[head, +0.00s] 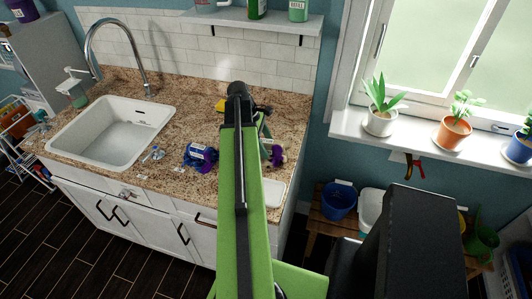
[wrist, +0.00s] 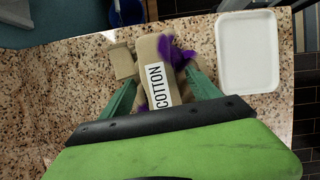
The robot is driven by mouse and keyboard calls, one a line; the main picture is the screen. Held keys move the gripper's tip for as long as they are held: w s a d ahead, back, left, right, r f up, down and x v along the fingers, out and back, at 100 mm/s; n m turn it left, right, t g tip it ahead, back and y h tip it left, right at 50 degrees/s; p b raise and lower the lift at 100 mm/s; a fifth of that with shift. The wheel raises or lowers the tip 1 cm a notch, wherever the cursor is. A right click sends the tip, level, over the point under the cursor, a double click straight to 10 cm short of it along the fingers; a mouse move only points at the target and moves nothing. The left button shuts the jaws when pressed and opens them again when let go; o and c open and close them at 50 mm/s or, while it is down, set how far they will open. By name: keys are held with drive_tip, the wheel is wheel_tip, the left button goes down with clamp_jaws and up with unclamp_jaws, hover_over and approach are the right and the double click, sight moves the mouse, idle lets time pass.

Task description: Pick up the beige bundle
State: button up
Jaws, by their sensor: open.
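The beige bundle (wrist: 150,52) lies on the granite counter in the wrist view, with a white label reading COTTON. Purple material (wrist: 176,52) shows at its right side and a little at its left. My gripper (wrist: 162,78) is open, with one green finger on each side of the bundle. I cannot tell whether the fingers touch it. In the head view my arm hides most of the bundle, and purple material (head: 276,155) shows just right of the arm.
A white tray (wrist: 248,52) lies right of the bundle near the counter's edge. In the head view a blue-purple bundle (head: 199,157) lies left of my arm, and the sink (head: 75,146) is farther left. A small clear item (head: 154,153) stands between them.

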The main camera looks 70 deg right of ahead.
clamp_jaws()
idle(0.4)
